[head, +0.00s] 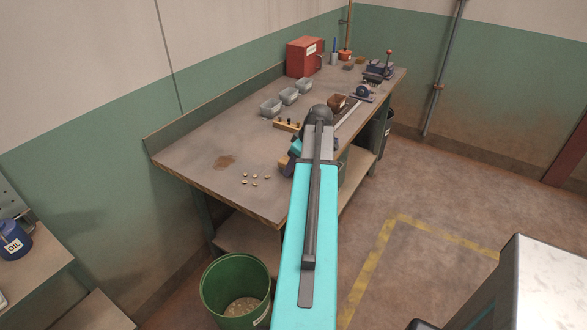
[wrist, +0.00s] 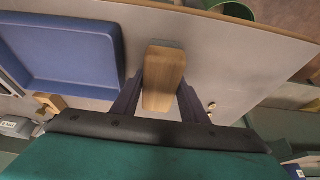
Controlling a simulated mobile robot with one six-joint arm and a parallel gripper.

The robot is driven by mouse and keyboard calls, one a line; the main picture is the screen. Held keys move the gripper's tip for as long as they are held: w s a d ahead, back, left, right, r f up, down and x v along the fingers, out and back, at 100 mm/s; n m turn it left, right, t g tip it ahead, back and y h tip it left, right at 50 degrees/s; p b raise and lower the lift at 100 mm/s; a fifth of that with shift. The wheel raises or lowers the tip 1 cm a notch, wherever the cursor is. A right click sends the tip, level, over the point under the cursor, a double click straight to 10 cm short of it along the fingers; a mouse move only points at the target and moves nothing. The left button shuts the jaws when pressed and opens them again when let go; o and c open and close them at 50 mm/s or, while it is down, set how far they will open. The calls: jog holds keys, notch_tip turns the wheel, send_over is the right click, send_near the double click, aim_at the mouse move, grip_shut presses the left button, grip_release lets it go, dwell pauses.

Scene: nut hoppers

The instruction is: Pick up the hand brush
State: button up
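In the wrist view, the hand brush (wrist: 164,80) shows as a light wooden block with a thin grey strip at its far end. It lies between the two dark fingers of my gripper (wrist: 162,82), which flank it closely and appear to press on both sides. In the head view, my gripper (head: 289,168) is low over the front edge of the workbench, mostly hidden by my arm. A small piece of wood (head: 283,160), probably the brush, shows at its left side. Whether the brush is clear of the bench top cannot be told.
A blue tray (wrist: 62,52) is left of the brush in the wrist view. Several brass nuts (head: 254,180) lie loose on the workbench (head: 195,160). Grey bins (head: 289,96), a wooden holder (head: 286,125) and a red box (head: 304,58) stand farther back. A green bucket (head: 236,285) stands on the floor.

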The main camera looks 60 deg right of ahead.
jog(key=c, duration=0.6)
jog(key=shift+r, duration=0.1)
jog(key=shift+c, duration=0.2)
jog(key=shift+s+d+r+b, duration=0.1)
jog(key=shift+r+b, duration=0.6)
jog(key=shift+r, duration=1.2)
jog(key=s+d+r+b, duration=0.1)
jog(key=s+d+b, duration=0.2)
jog(key=s, duration=1.1)
jog(key=d, duration=0.3)
jog(key=shift+s+d+r+b, duration=0.15)
jog(key=shift+d+r+b, duration=0.15)
jog(key=shift+b, duration=0.1)
